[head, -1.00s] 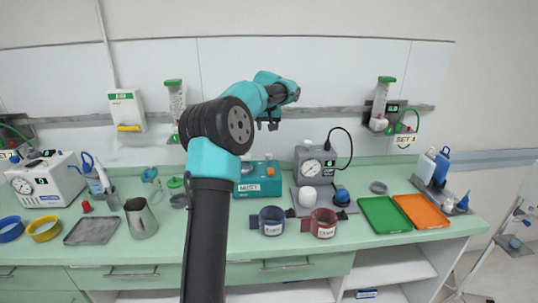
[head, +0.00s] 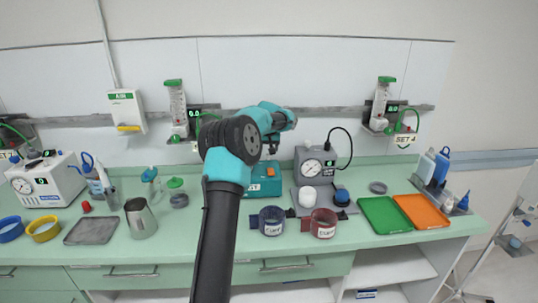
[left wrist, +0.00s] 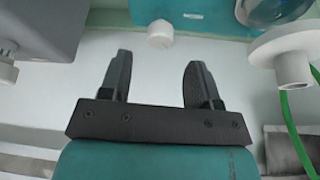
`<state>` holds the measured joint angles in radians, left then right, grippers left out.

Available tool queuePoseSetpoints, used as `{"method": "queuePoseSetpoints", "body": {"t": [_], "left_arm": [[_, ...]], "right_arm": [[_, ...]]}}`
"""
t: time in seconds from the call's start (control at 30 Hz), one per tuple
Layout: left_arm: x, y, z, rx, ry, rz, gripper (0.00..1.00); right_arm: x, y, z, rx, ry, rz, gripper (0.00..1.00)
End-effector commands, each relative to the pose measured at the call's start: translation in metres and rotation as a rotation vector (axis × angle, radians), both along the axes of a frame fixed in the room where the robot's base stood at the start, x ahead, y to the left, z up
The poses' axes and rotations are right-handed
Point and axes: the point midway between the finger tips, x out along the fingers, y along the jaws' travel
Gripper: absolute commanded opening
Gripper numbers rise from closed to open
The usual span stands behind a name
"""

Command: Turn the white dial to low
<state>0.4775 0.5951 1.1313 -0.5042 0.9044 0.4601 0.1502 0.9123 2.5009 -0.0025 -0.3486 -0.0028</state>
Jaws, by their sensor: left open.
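A white dial (left wrist: 160,34) sits on the teal box in the left wrist view, just beyond my open fingertips and apart from them. In the head view the teal box (head: 264,182) stands on the counter, partly hidden by my arm, and I cannot make out its dial. My left gripper (head: 271,148) hangs above the teal box, and in the left wrist view (left wrist: 157,80) its jaws are apart and empty. No low mark is readable. My right gripper is not in view.
A grey gauge unit (head: 322,163) with a white top knob (head: 308,143) stands close on the right. In the left wrist view a white fitting (left wrist: 291,50) with a green tube is near the right finger. Cuffs and trays line the counter.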

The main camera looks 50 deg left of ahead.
Motion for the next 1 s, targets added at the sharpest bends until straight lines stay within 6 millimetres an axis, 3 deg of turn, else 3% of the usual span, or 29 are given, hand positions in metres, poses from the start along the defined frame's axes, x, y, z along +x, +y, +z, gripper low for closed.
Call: {"method": "queuePoseSetpoints", "body": {"t": [0.1,0.3,0.67,1.0], "left_arm": [[0.005,0.005,-0.02,-0.001,0.003,0.0,0.57],[0.012,0.012,-0.041,0.0,0.001,0.0,0.57],[0.014,0.013,-0.046,0.0,0.0,0.0,0.57],[0.014,0.013,-0.046,0.0,0.0,0.0,0.27]], "right_arm": [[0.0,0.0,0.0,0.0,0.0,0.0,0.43],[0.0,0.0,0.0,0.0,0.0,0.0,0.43],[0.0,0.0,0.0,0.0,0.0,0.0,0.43],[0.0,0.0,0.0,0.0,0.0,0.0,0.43]]}}
